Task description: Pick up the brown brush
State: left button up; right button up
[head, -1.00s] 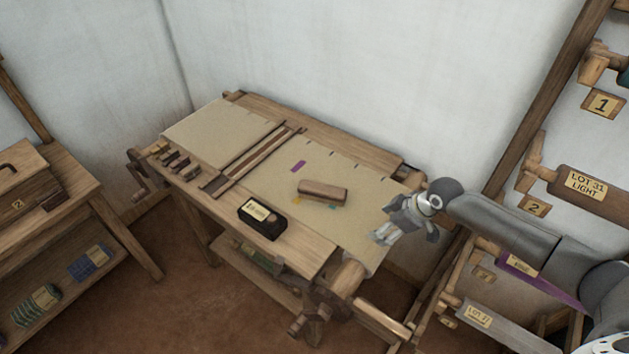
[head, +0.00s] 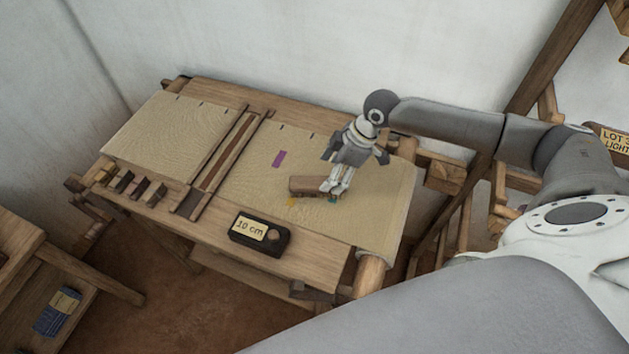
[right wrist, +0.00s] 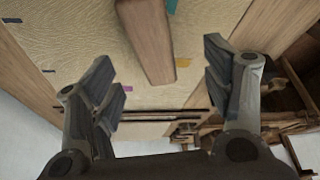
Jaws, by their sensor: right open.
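The brown brush (head: 304,185), a long wooden block, lies on the pale cloth (head: 240,188) of the loom. In the head view my right gripper (head: 335,188) hangs over its right end and hides part of it. In the right wrist view the brush (right wrist: 148,38) runs up out of the picture, between and beyond the spread fingers of the right gripper (right wrist: 160,82). That gripper is open and empty. I cannot tell its exact height above the brush. My left gripper is not in view.
A black box labelled 10 cm (head: 260,236) sits on the front beam. A purple patch (head: 279,159) and small yellow and teal marks lie on the cloth near the brush. Several small wooden blocks (head: 135,186) stand at left. A wooden rack rises at right.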

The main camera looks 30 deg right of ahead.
aim_at(318, 182)
jog(key=shift+x, duration=0.95)
jog(key=shift+w+a+f, duration=0.15)
jog(key=shift+w+a, duration=0.1)
jog(key=shift+a, duration=0.05)
jog(key=shift+w+a+f+p, duration=0.3)
jog(key=shift+f+p, duration=0.15)
jog(key=shift+f, duration=0.1)
jog(key=shift+w+a+f+p, duration=0.2)
jog(key=shift+w+f+p, duration=0.05)
jog(key=shift+f+p, duration=0.25)
jog(key=shift+x, duration=1)
jog(key=shift+w+f, duration=0.1)
jog(key=shift+f, duration=0.15)
jog(key=c, duration=1)
jog(key=shift+c, duration=0.7)
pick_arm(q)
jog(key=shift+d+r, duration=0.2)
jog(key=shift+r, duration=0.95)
